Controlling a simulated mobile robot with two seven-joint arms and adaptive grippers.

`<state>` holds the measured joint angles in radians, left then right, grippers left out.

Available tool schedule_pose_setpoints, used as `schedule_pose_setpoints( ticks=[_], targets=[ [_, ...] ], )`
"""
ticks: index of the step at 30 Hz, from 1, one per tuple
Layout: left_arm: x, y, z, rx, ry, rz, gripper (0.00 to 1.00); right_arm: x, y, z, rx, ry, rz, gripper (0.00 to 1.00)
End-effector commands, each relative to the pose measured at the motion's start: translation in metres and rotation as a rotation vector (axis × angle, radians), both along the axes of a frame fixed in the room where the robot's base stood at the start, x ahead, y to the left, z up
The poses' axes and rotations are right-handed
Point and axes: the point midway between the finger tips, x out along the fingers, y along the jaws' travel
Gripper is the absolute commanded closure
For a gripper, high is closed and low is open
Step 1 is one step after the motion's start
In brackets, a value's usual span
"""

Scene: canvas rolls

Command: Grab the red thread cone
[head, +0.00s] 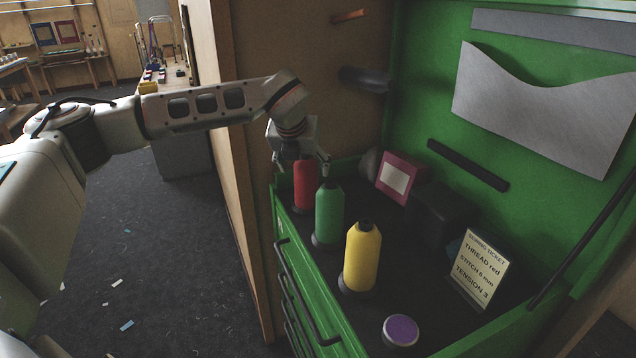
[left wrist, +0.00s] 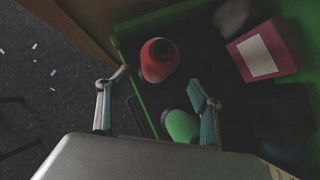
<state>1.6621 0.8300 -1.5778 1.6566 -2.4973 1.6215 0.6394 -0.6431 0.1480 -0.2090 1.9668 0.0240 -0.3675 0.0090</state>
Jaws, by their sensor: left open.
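The red thread cone (head: 305,186) stands upright on the dark top of the green cabinet, at the left of a row of cones. In the left wrist view the red cone (left wrist: 158,60) lies ahead of the fingers, nearly between their lines. My left gripper (head: 306,163) is open above and around the top of the red cone in the head view; its fingers also show in the left wrist view (left wrist: 155,95). I cannot tell whether a finger touches it. The green cone (head: 328,214) stands beside it, near the right finger; it also shows in the left wrist view (left wrist: 182,126). My right gripper is out of view.
A yellow cone (head: 362,257) stands nearer the front. A purple-topped round tin (head: 401,330), a ticket reading "THREAD red" (head: 480,268) and a pink box (head: 400,178) share the top. A wooden panel (head: 226,130) borders the cabinet on the left.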

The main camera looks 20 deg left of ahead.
Motion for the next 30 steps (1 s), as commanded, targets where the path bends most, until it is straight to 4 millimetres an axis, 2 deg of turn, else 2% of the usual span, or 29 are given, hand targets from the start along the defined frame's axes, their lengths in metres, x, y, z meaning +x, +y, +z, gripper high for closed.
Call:
schedule_pose_setpoints(
  ticks=[11, 20, 29, 30],
  targets=[
    [0.020, 0.007, -0.025, 0.005, -0.002, 0.003, 0.35, -0.006, 0.008, 0.000, 0.015, 0.014, -0.004, 0.60],
    [0.044, 0.017, -0.055, 0.005, -0.002, 0.002, 0.35, -0.006, 0.006, 0.005, 0.010, 0.014, -0.003, 0.60],
    [0.047, 0.018, -0.059, 0.004, -0.004, 0.001, 0.35, -0.004, 0.004, 0.008, 0.007, 0.009, -0.002, 0.60],
    [0.047, 0.018, -0.059, 0.004, -0.004, 0.001, 0.42, -0.003, 0.004, 0.008, 0.008, 0.008, -0.002, 0.60]
  ],
)
